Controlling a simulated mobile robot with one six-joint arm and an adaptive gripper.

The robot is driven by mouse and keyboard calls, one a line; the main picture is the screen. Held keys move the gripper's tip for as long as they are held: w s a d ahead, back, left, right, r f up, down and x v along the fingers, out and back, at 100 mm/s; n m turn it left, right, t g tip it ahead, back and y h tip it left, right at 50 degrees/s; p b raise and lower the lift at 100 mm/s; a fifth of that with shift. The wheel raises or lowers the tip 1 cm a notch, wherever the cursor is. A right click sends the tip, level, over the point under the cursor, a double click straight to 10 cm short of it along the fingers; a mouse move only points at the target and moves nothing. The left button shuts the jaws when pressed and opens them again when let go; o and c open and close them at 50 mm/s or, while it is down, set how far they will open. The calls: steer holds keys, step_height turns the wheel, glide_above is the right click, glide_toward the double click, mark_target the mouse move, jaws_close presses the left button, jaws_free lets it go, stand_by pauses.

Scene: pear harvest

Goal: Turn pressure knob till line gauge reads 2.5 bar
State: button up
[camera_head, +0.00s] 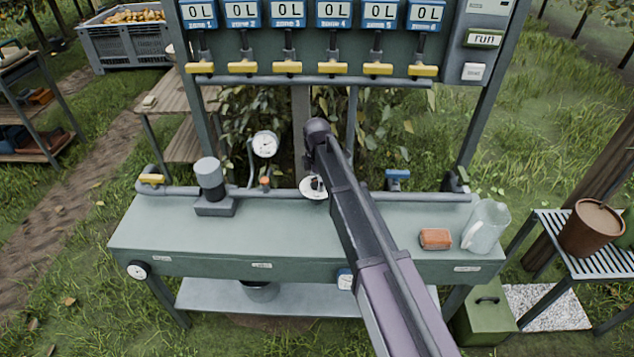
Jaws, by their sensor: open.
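A round white gauge (265,143) with a dark needle stands above the pipe behind the bench; its reading is too small to tell. My arm reaches over the bench from the lower right. My gripper (315,184) is open, pointing down at the pipe, partly hidden by my wrist. A white round disc (307,191) shows right beneath it; I cannot tell whether they touch. Which part is the pressure knob is unclear, and my arm hides some of the pipe.
The pipe (335,196) carries a yellow-handled valve (152,179) and a blue one (397,176). A dark cylindrical unit (209,178) stands left, an orange block (435,238) and clear jug (485,227) right. A panel with several yellow levers (287,67) hangs above. The bench's left middle is clear.

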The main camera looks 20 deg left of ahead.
steer(key=c, duration=1.2)
steer(key=shift+o, duration=0.2)
